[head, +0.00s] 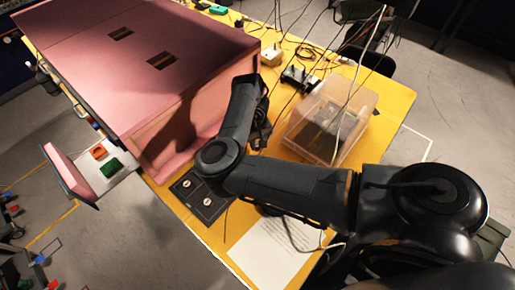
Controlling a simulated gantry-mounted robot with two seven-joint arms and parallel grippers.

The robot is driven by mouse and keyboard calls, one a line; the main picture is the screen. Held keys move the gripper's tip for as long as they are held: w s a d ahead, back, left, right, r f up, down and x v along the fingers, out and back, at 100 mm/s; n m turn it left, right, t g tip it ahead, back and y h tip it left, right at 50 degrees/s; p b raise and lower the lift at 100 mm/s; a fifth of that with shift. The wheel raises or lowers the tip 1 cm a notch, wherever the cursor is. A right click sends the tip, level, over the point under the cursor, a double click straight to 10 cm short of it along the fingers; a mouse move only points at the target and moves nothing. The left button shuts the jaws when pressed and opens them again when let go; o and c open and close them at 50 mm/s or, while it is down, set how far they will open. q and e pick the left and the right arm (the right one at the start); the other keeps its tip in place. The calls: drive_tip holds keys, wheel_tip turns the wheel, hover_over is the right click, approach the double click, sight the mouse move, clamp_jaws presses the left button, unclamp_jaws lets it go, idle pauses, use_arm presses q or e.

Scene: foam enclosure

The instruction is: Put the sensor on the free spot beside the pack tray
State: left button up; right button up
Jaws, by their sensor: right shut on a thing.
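My right arm comes in from the lower right, and its elbow is above the table. My right gripper (259,128) points down beside the right end of the pink foam enclosure. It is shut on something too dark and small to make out. I cannot pick out the sensor for certain. A pale tray (123,181) with a pink front juts out at the left of the enclosure and holds an orange block (98,153) and a green block (111,168). I cannot tell if this is the pack tray. My left gripper is not in view.
The pink enclosure (95,65) fills the table's left part. A clear box (326,122) with grey contents stands right of the gripper. A dark panel with two round knobs (200,196) and a paper sheet (270,252) lie in front. Cables and small devices clutter the back.

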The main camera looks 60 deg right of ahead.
sight(257, 144)
wheel_tip(257, 144, down, 4)
drive_tip(key=shift+s+r+b, duration=0.1)
drive_tip(key=shift+r+b, duration=0.15)
drive_tip(key=shift+b, duration=0.3)
drive_tip(key=shift+f, duration=0.15)
drive_tip(key=o, duration=1)
drive_tip(key=shift+o, duration=0.2)
wheel_tip(257, 144, up, 12)
drive_tip(key=p, duration=0.3)
